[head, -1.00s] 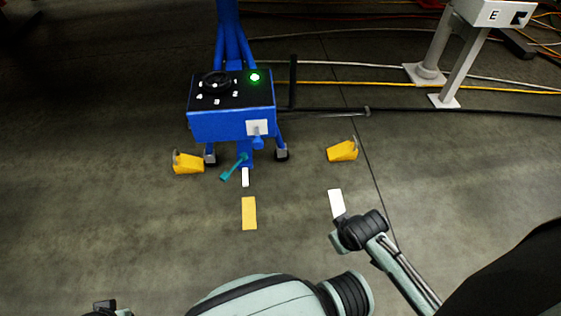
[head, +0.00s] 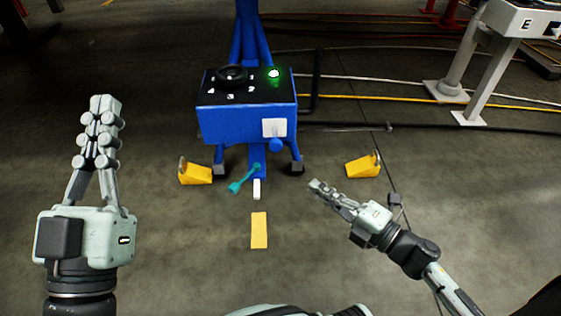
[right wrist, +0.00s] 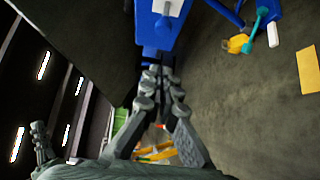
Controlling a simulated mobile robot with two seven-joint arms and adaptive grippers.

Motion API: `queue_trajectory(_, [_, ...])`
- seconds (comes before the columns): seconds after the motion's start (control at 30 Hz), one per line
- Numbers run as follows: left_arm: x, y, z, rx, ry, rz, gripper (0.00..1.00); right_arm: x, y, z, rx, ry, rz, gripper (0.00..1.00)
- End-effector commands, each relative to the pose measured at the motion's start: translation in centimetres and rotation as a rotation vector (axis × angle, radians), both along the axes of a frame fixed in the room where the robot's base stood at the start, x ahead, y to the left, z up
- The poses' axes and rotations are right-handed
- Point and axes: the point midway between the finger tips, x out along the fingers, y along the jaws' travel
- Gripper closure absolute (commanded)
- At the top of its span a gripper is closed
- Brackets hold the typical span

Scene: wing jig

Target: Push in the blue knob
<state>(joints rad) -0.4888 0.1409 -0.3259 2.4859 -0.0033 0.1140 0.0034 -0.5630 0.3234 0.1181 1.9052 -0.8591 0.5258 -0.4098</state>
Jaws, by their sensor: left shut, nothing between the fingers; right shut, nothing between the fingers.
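The blue box (head: 232,124) on its stand has a dark sloped top with a black dial and a lit green light. A small white plate (head: 274,127) sits on its front face at the right. My right gripper (head: 316,187) is shut and empty, in front and to the right of the box, apart from the knob. Its fingers (right wrist: 158,76) point toward the box. My left gripper (head: 101,103) is shut and empty, raised left of the box.
Yellow wedges (head: 195,174) (head: 363,167) lie on the floor either side of the box. A grey stand marked E (head: 515,22) is at the far right. Cables cross the floor behind.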

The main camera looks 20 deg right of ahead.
Motion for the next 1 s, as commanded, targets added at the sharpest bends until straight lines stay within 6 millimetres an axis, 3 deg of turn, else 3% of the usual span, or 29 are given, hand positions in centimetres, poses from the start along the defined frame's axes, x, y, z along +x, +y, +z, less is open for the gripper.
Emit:
queue_trajectory(0.17, [-0.4, 0.0, 0.6, -0.011, -0.025, -0.001, 1.00, 0.9, 1.0, 0.0, -0.012, -0.011, 0.023, 1.00])
queue_trajectory(0.6, [-0.4, 0.1, 0.7, -0.015, -0.038, -0.001, 1.00, 8.8, 5.3, 0.1, -0.009, -0.012, 0.021, 1.00])
queue_trajectory(0.8, [-0.7, 0.3, 1.1, -0.028, -0.075, 0.003, 1.00, 11.4, 4.3, 0.0, -0.011, -0.009, 0.020, 1.00])
queue_trajectory(1.0, [-0.9, 0.4, 1.4, -0.035, -0.095, 0.003, 1.00, 12.3, 4.1, 0.0, -0.008, -0.008, 0.020, 1.00])
